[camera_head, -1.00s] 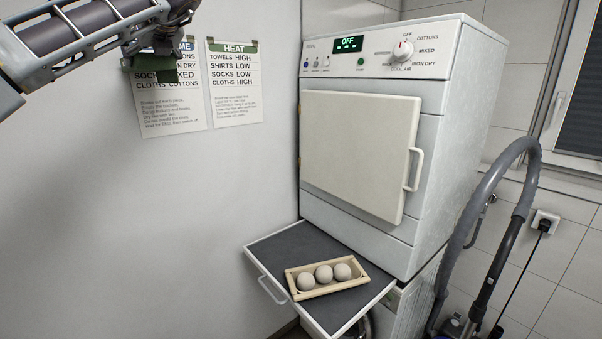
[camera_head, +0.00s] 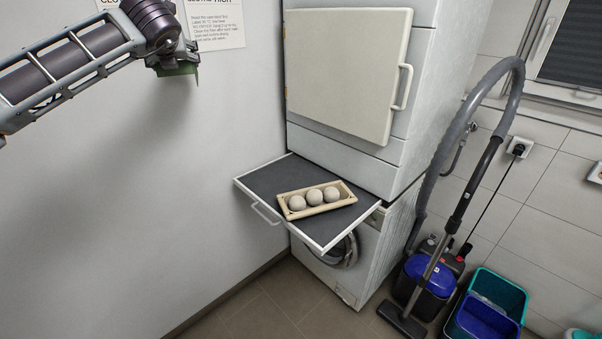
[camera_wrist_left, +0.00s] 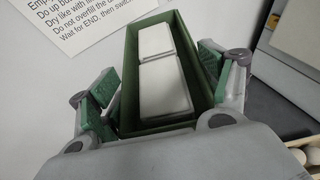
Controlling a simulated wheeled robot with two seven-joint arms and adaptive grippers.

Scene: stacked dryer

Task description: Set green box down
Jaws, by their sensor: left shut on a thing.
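My left gripper (camera_head: 172,62) is at the upper left of the head view, near the wall. It is shut on the green box (camera_head: 182,69), which shows only as a small green part below the fingers. In the left wrist view the open-topped green box (camera_wrist_left: 153,128) sits between the green-padded fingers, with two white blocks (camera_wrist_left: 163,88) inside. The box is held in the air, left of and above the pull-out shelf (camera_head: 262,182). My right gripper is not in view.
A wooden tray (camera_head: 320,208) with three pale balls lies on the shelf, with bare dark surface to its left. The dryer door (camera_head: 345,70) is above. A vacuum cleaner (camera_head: 430,278) and a teal bin (camera_head: 515,295) stand at the lower right.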

